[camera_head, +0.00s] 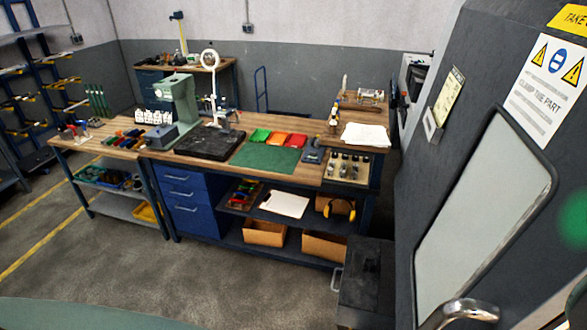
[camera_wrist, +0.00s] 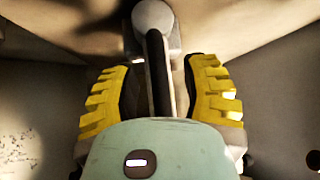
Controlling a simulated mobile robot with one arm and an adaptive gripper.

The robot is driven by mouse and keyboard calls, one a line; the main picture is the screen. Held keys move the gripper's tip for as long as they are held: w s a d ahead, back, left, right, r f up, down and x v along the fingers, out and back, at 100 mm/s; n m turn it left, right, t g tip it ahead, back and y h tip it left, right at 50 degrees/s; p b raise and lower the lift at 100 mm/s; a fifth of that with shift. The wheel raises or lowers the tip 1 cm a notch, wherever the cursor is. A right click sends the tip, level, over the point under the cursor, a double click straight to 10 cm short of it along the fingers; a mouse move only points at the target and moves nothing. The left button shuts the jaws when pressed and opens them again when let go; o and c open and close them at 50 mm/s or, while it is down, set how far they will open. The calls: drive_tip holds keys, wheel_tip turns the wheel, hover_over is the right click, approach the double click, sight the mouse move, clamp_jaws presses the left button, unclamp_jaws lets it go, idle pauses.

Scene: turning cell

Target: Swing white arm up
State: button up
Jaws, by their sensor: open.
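In the wrist view, a pale arm (camera_wrist: 153,22) with a rounded end shows at the top. A dark and grey bar (camera_wrist: 159,75) runs from it down between the fingers. My gripper (camera_wrist: 160,67) is open, with one yellow ridged finger on each side of the bar. Gaps show between the bar and both fingers. The lower part of the bar is hidden behind my green gripper body. The head view does not show my gripper or this arm.
Pale walls surround my gripper, with dark specks (camera_wrist: 18,148) on the left one. In the head view, a dark machine panel (camera_head: 470,130) with a window (camera_head: 487,215) fills the right. A workbench (camera_head: 225,165) with a white ring lamp (camera_head: 210,60) stands across open floor.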

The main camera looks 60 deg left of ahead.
drive_tip(key=shift+o, duration=0.3)
clamp_jaws()
